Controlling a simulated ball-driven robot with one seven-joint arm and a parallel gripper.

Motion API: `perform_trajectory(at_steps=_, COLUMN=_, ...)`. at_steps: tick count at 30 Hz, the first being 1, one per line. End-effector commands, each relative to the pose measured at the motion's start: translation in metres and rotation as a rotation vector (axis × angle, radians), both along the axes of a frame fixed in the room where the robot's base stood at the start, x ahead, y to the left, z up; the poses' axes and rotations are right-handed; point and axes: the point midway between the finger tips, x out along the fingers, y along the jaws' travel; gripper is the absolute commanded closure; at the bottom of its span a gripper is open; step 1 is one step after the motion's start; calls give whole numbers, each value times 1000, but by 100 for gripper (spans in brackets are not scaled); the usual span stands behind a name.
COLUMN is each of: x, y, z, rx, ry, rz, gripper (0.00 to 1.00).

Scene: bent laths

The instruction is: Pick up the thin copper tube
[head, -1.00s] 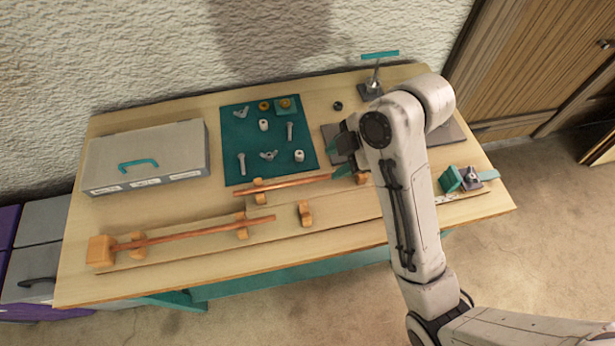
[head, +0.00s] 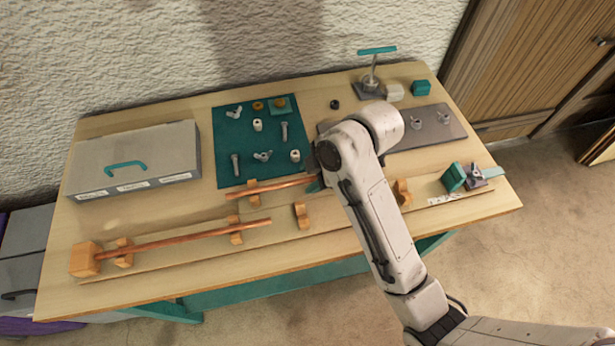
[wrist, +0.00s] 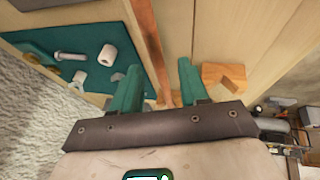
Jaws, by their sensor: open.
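Two copper tubes lie on wooden blocks on the bench. The nearer, longer tube (head: 185,237) runs from an orange end block. The farther tube (head: 268,187) lies beside the green mat, its right part hidden behind my arm. I cannot tell surely which is thinner. In the head view my gripper (head: 313,185) is mostly hidden by my arm, at the right of the farther tube. In the wrist view my gripper (wrist: 158,66) is open, with a copper tube (wrist: 146,40) running between its green fingers. Contact cannot be told.
A notched wooden block (head: 301,215) stands close by, also in the wrist view (wrist: 225,77). The green mat (head: 225,130) holds bolts and nuts. A grey case (head: 135,160) is at left. A grey plate (head: 440,128) and a green clamp (head: 466,177) are at right.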

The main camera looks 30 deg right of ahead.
Motion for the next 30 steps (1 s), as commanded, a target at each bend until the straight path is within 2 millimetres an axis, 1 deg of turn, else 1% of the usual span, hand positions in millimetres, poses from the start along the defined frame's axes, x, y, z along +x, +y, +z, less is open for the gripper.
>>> perform_trajectory(at_steps=5, x=0, y=0, z=0, rx=0, ry=0, rz=0, gripper=56)
perform_trajectory(at_steps=18, x=0, y=0, z=0, rx=0, ry=0, rz=0, gripper=98)
perform_trajectory(at_steps=19, x=0, y=0, z=0, rx=0, ry=0, rz=0, gripper=100)
perform_trajectory(at_steps=30, x=0, y=0, z=0, rx=0, ry=0, rz=0, gripper=100)
